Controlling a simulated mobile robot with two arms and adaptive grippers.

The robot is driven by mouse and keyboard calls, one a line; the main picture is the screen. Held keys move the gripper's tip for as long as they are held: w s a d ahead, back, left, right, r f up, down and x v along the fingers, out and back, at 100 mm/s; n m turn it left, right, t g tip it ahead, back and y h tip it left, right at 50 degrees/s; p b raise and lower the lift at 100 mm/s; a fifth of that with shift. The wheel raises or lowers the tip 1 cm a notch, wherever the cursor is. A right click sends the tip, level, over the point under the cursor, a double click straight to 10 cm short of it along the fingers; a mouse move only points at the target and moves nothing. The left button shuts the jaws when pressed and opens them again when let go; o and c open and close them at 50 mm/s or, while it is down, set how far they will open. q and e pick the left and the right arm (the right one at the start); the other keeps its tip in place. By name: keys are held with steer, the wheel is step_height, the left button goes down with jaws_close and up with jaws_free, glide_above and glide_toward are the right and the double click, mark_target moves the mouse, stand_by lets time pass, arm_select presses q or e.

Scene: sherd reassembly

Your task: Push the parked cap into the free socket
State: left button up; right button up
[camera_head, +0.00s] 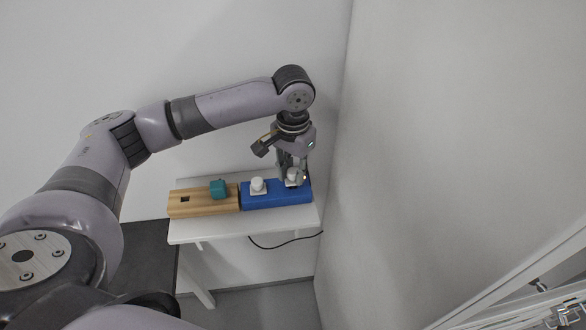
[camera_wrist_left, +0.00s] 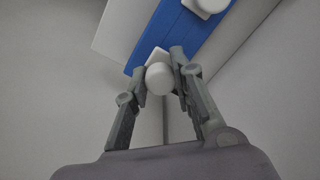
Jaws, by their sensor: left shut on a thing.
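My left gripper (camera_head: 291,174) points down at the right end of the blue block (camera_head: 276,199). It is shut on a white cap (camera_head: 293,176) with a round knob. In the left wrist view the knob of this white cap (camera_wrist_left: 159,78) sits between the two fingertips (camera_wrist_left: 165,75), over the end of the blue block (camera_wrist_left: 190,38). I cannot tell how deep it sits. A second white cap (camera_head: 257,185) stands on the block's left part. A wooden block (camera_head: 210,206) to the left has a dark square socket (camera_head: 185,199) and carries a teal piece (camera_head: 219,188).
Both blocks lie end to end on a narrow white table (camera_head: 240,228). White walls stand close behind and to the right. A black cable (camera_head: 272,246) hangs below the table's front edge. A dark surface (camera_head: 150,255) is at the lower left.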

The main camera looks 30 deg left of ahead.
arm_select(q)
steer(key=shift+f, duration=0.95)
stand_by(0.7)
steer(key=o, duration=1.1)
steer(key=shift+c, duration=0.2)
steer(key=shift+o, duration=0.5)
steer(key=o, duration=0.3)
steer(key=shift+r, duration=0.15)
steer(key=shift+r+p, duration=3.95)
steer(key=shift+p, duration=1.15)
